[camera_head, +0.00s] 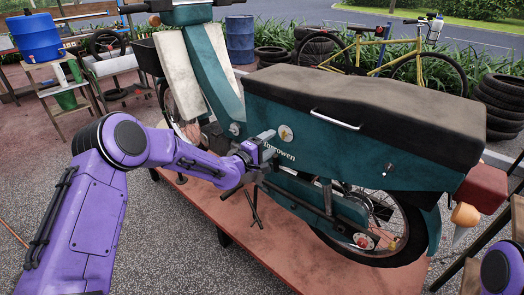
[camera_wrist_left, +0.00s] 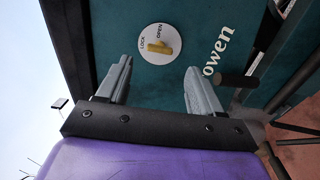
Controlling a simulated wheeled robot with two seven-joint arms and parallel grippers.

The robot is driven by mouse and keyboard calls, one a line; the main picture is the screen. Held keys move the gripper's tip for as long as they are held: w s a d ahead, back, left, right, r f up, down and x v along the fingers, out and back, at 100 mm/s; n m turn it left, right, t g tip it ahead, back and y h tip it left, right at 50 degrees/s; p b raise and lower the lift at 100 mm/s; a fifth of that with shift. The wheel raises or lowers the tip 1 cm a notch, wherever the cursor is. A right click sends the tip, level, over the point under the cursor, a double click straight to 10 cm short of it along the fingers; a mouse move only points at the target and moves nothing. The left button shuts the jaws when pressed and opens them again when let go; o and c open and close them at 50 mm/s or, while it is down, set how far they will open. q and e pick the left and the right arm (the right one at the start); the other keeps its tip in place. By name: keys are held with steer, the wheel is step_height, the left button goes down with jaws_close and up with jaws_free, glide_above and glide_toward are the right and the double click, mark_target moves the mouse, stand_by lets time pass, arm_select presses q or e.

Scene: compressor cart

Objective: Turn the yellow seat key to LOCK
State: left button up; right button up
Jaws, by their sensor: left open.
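The yellow seat key (camera_wrist_left: 159,47) sits in a round white plate marked LOCK and OPEN, on the green side panel of the scooter. In the head view the plate with the key (camera_head: 286,133) is just below the dark seat. The key is close to the word OPEN; I cannot tell exactly where it points. My left gripper (camera_head: 267,146) is beside the plate, a little left of and below it. In the left wrist view its two fingers (camera_wrist_left: 158,77) are apart and empty, with the key beyond them. My right gripper is out of view.
The scooter (camera_head: 345,158) stands on a reddish platform (camera_head: 255,240). A grab rail (camera_head: 336,120) juts from its side, right of the key. The seat (camera_head: 370,95) overhangs above. A yellow bicycle (camera_head: 390,55) and stacked tires (camera_head: 502,100) are behind.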

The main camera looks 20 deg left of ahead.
arm_select(q)
steer(key=v, duration=0.5)
steer(key=shift+s, duration=0.2)
steer(key=shift+a, duration=0.1)
steer(key=s+f+m+g+y, duration=0.4)
steer(key=s+f+g+y, duration=0.3)
steer(key=s+f, duration=1.35)
steer(key=s+a+f+m+g+y, duration=0.1)
steer(key=s+f, duration=0.4)
steer(key=s, duration=0.7)
steer(key=s+a+f+m+g+y, duration=0.1)
steer(key=s+f+g, duration=0.4)
steer(key=s, duration=0.8)
steer(key=shift+a+f+m+g+y, duration=0.35)
steer(key=shift+a+m, duration=0.35)
steer(key=shift+a, duration=0.3)
